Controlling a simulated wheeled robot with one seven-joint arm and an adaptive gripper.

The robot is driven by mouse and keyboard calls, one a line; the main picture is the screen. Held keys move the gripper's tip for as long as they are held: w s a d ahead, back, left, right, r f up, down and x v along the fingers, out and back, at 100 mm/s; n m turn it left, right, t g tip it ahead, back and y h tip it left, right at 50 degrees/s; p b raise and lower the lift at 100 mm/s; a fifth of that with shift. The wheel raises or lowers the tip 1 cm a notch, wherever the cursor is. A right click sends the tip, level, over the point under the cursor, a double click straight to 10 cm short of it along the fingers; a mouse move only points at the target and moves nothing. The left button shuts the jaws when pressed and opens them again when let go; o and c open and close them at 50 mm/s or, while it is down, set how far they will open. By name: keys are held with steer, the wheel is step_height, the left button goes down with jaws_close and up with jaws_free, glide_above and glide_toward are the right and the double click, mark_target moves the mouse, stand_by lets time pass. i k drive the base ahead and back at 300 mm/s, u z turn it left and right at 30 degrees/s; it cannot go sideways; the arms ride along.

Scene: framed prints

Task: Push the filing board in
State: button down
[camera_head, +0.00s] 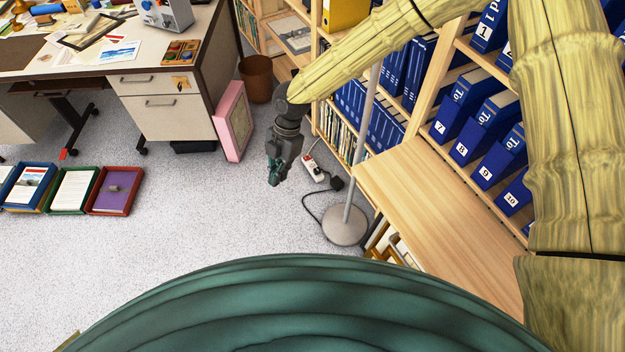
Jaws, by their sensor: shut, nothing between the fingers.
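The filing board is most likely the pale wooden board (436,205) that juts out from the shelving at right, below the blue numbered binders. Its top is bare, and my arm covers part of its right side. My gripper (275,181) is dark grey with green fingers. It is shut and empty, pointing down over the carpet to the left of the board. It is clear of the board and touches nothing that I can see.
A lamp pole with a round base (345,225) stands between my gripper and the board. A power strip (314,167) and cable lie nearby. A pink framed print (233,121) leans by the desk (160,105). Carpet at left is open, apart from document trays (115,190).

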mark_target(453, 236)
steer(key=u, duration=0.4)
steer(key=i, duration=0.1)
steer(key=z, duration=1.15)
